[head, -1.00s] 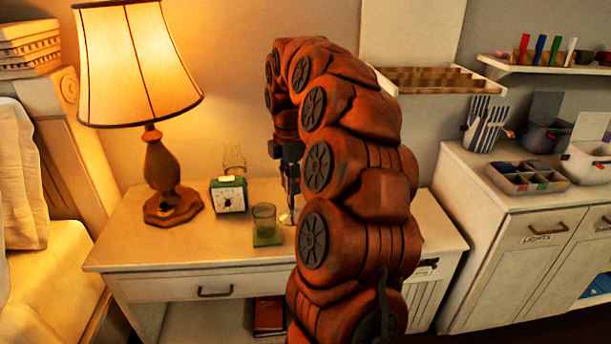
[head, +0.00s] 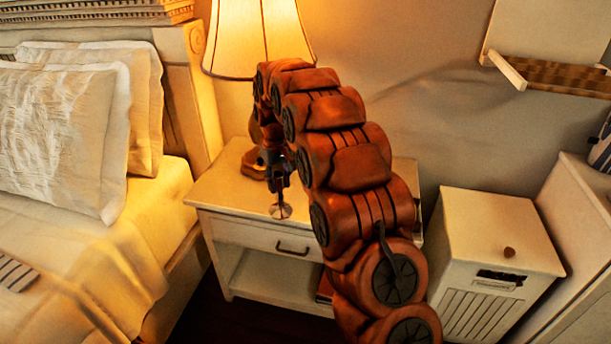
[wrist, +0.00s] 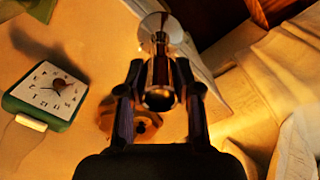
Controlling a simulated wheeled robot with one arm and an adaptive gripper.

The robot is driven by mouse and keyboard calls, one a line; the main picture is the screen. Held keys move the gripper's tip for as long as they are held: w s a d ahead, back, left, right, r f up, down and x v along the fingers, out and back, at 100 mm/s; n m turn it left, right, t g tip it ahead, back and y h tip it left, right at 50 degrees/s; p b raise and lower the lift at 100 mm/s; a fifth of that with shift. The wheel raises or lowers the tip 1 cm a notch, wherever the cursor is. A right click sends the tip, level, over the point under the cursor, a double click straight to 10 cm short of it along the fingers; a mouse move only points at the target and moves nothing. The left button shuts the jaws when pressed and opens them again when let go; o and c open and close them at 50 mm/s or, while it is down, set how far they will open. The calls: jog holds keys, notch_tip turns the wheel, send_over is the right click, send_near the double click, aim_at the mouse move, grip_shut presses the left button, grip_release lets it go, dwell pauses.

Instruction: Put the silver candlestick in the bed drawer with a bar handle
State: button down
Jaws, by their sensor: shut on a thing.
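The silver candlestick (wrist: 161,72) is between the two fingers of my gripper (wrist: 160,92) in the wrist view, its round base pointing away from the camera. In the head view my gripper (head: 279,180) is shut on the candlestick, whose pale round base (head: 280,211) hangs at the bottom over the front part of the nightstand. The arm hides part of the nightstand. A bed stands at the left, but no bed drawer with a bar handle can be made out in these frames.
The nightstand (head: 222,190) has a drawer with a dark handle (head: 293,249). A lamp (head: 258,35) stands behind my gripper. A green clock (wrist: 47,95) is on the nightstand. The bed (head: 130,235) is left; a white cabinet (head: 495,230) is right.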

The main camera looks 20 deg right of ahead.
jog(key=w+a, duration=0.1)
jog(key=w+a+m, duration=0.1)
jog(key=a, duration=0.1)
jog(key=w+a+f+m, duration=0.1)
jog(key=shift+a, duration=0.25)
